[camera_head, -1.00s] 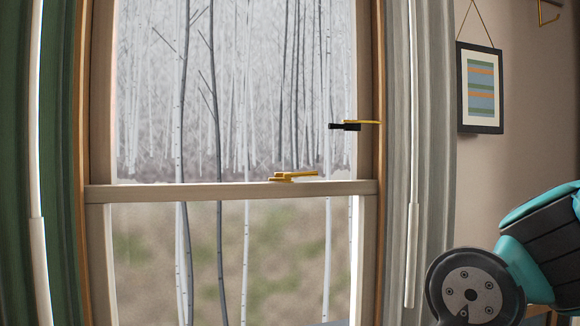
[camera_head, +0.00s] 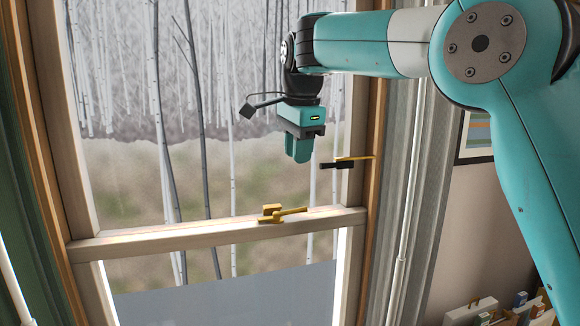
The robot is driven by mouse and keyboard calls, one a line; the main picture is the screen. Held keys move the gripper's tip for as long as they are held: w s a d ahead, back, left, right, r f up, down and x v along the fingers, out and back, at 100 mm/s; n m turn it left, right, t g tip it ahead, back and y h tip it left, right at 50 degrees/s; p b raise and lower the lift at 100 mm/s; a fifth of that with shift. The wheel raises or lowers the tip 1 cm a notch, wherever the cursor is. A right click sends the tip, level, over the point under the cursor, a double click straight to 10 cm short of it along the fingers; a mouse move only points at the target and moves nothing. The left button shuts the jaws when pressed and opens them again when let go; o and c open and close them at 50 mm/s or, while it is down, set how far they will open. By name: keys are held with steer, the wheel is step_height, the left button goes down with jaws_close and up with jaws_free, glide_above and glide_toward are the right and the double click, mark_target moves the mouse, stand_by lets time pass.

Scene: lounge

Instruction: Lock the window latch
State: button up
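The window latch (camera_head: 272,214) is a small brass piece on the middle rail (camera_head: 150,240) of the window. Its lever points right, lying roughly along the rail and tilted slightly up in the picture. A brass block sits just behind the lever's pivot. My gripper (camera_head: 299,158) hangs fingers-down above and slightly right of the latch, apart from it. Its teal fingers appear close together, but from this side I cannot tell whether there is a gap. Nothing shows in them.
A black-and-brass handle (camera_head: 340,164) sticks out from the right side of the window frame, close to my gripper. A grey curtain (camera_head: 405,200) and a framed picture (camera_head: 476,135) are at the right. Small colourful items (camera_head: 520,300) stand at the lower right. The rail left of the latch is clear.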

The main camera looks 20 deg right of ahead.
step_height(320, 180, up, 3)
steer(key=w+m, duration=0.2)
steer(key=p, duration=0.4)
glide_toward(290, 211)
steer(key=f, duration=0.2)
steer(key=w+f, duration=0.1)
steer(key=f, duration=0.2)
steer(key=w+f, duration=0.1)
steer(key=f, duration=0.2)
steer(key=shift+f, duration=0.2)
steer(key=shift+m, duration=0.3)
jaws_close()
